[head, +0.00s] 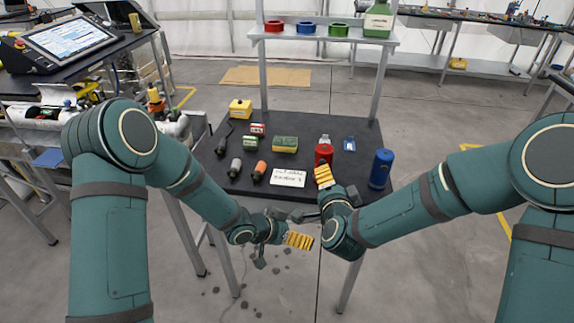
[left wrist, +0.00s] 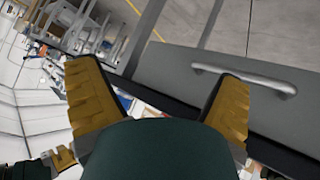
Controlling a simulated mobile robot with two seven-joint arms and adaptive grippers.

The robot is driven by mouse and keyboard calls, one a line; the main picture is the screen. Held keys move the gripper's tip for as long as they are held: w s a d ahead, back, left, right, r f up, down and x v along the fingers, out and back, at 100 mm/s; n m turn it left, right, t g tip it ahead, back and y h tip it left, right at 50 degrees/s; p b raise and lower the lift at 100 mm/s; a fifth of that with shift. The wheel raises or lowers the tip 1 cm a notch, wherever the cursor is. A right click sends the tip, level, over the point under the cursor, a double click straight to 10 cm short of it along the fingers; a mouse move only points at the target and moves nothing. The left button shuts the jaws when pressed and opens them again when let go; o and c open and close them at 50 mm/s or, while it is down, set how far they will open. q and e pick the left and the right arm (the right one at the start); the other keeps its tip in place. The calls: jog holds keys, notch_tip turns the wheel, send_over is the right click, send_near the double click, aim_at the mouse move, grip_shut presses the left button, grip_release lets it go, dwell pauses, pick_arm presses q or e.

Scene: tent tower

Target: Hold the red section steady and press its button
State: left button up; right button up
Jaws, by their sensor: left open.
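A red section (head: 323,154) with a paler top stands upright on the dark table, right of the middle. I cannot make out its button. My right gripper (head: 324,176) has its yellow fingers just in front of the red section. I cannot tell whether they touch it or how far they are apart. My left gripper (head: 299,240) is low in front of the table's near edge, away from the red section. In the left wrist view, the yellow fingers of my left gripper (left wrist: 160,98) are wide apart with nothing between them.
A blue cylinder (head: 381,169) stands at the table's right edge, near my right forearm. A white sign (head: 288,177), a sponge (head: 285,144) and several small bottles and boxes lie left. A shelf (head: 320,35) above holds coloured rings. The left wrist view shows a metal handle (left wrist: 245,78).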

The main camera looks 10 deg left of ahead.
pick_arm(q)
jog(key=w+r+m+h, duration=0.1)
jog(key=w+r+m, duration=0.1)
jog(key=w+r, duration=0.3)
jog(key=m+t+h, duration=0.2)
jog(key=t, duration=0.1)
send_near(322, 162)
notch_tip(322, 162, down, 2)
jog(key=w+a, duration=0.2)
jog(key=x, duration=1.3)
jog(key=shift+d+f, duration=0.2)
jog(key=shift+f, duration=0.25)
jog(key=c, duration=1.4)
pick_arm(e)
grip_shut()
